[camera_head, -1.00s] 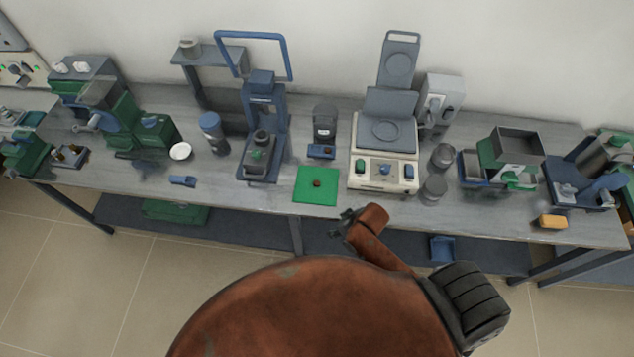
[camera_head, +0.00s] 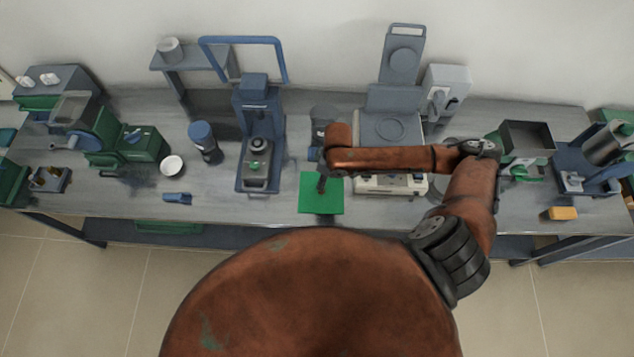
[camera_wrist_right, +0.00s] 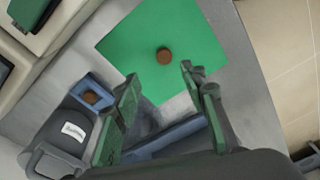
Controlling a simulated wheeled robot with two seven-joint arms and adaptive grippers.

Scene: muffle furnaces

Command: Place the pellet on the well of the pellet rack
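The small brown cylindrical pellet (camera_wrist_right: 164,56) stands on the green mat (camera_wrist_right: 205,50) in the right wrist view. In the head view the mat (camera_head: 322,204) lies near the bench's front edge, and my gripper hides the pellet. My right gripper (camera_head: 322,185) points down over the mat. In the wrist view its two fingers (camera_wrist_right: 160,78) are apart with nothing between them, and the pellet is just beyond the tips. A small blue block (camera_wrist_right: 88,94) holding a brown round piece sits beside the mat; I cannot tell if it is the pellet rack. My left gripper is out of view.
A dark labelled device (camera_wrist_right: 66,138) stands behind the blue block. A blue press (camera_head: 258,140) is left of the mat, and a pale instrument (camera_head: 388,185) is right of it, under my forearm. The bench front left of the mat has free room around a small blue item (camera_head: 177,198).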

